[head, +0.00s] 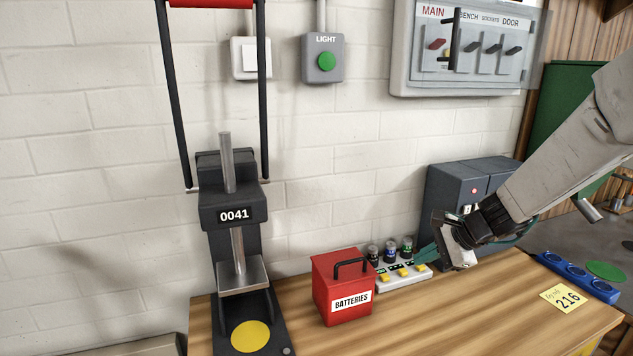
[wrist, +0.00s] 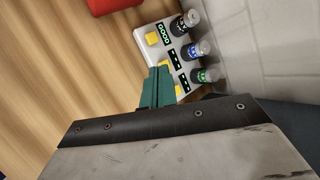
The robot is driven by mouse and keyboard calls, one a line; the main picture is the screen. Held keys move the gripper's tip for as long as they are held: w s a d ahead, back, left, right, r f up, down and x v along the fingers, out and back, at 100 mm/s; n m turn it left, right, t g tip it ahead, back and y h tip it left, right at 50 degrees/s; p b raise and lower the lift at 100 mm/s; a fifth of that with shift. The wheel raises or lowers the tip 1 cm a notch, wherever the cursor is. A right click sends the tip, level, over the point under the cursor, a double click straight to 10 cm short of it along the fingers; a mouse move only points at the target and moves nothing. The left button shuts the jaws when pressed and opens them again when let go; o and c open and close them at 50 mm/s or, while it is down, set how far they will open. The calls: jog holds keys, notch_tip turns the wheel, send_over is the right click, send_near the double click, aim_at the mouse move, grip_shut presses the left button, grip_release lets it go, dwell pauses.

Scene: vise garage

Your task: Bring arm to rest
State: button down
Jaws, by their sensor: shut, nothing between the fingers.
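My gripper (head: 427,254) is at the end of my grey arm, which reaches in from the right in the head view. Its teal fingers are together with nothing between them. They are close to the right end of the white battery tester (head: 404,277) on the bench. In the wrist view my gripper (wrist: 157,88) shows its closed fingers in front of the tester (wrist: 170,50). I cannot tell whether the fingertips touch the tester.
Several batteries (head: 390,250) stand at the tester's back. The red BATTERIES box (head: 343,288) is left of it, and the black press (head: 233,215) further left. A dark grey machine (head: 455,195) stands behind my gripper. Blue tray (head: 577,272) and yellow note (head: 566,298) lie right. The front bench is clear.

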jog(key=s+r+n+g+h, duration=0.1)
jog(key=s+n, duration=0.4)
jog(key=s, duration=0.6)
jog(key=s+r+n+g+h, duration=0.1)
jog(key=s+r+n+h, duration=0.2)
jog(key=s, duration=0.8)
jog(key=s+r+n+g+h, duration=0.2)
jog(key=s+r+n, duration=0.4)
jog(key=s, duration=0.5)
jog(key=shift+d+r+n, duration=0.15)
jog(key=shift+n, duration=0.75)
